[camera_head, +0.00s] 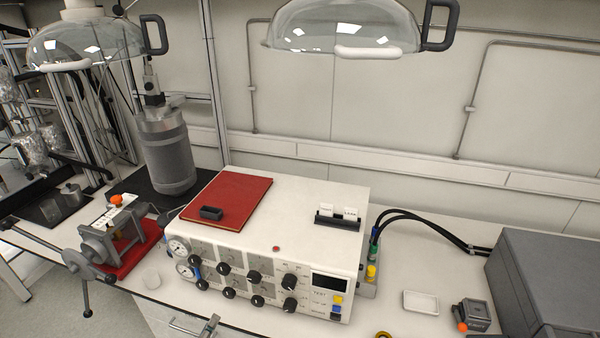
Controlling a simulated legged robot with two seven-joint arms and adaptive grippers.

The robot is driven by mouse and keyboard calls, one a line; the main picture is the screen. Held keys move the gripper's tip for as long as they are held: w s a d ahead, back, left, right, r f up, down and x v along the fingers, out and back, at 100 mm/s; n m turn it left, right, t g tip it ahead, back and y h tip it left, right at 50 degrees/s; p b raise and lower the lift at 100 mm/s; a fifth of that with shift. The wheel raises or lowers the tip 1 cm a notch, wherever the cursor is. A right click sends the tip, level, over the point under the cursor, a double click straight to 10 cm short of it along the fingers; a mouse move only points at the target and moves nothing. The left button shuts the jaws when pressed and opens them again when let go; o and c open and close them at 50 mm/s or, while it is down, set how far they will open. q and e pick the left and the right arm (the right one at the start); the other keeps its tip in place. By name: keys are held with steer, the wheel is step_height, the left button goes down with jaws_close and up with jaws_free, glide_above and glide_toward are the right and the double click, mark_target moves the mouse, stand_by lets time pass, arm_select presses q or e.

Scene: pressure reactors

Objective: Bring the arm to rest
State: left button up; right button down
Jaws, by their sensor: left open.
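No arm of mine can be made out in the head view, and I see neither gripper. The workbench (435,254) lies in front of me. A white control unit (315,210) with gauges, black knobs and a small dark display stands in its middle. A red folder or book (228,190) lies on top of the unit, with a small black block (211,213) on it.
A grey metal cylinder (168,152) stands behind the unit, left. A vise (108,240) on a red base stands at the left. Clear domes (345,25) hang overhead. A grey case (545,280), white dish (420,302) and small orange-knobbed device (470,314) sit right.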

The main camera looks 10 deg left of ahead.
arm_select(q)
steer(key=s+f+m+g+y, duration=0.1)
steer(key=s+f+g, duration=0.1)
steer(key=f, duration=0.8)
steer(key=s+f+m+g, duration=0.1)
steer(key=s+f+g, duration=0.1)
steer(key=f, duration=0.8)
steer(key=s+d+f+m+g, duration=0.1)
steer(key=s+f+m+g, duration=0.15)
steer(key=s+f, duration=0.45)
steer(key=s+d+f+m+g, duration=0.1)
steer(key=s+d+f+g, duration=0.2)
steer(key=f, duration=0.8)
steer(key=s+d+f+m+g, duration=0.2)
steer(key=s+f, duration=0.3)
steer(key=s, duration=0.5)
steer(key=s+d+f+m+g, duration=0.3)
steer(key=s+f, duration=0.2)
steer(key=s, duration=0.5)
steer(key=s+d+f+m+g, duration=0.2)
steer(key=s+f, duration=0.4)
steer(key=s, duration=0.4)
steer(key=shift+s+d+m, duration=0.15)
steer(key=shift+d+m, duration=0.7)
steer(key=shift+g, duration=0.25)
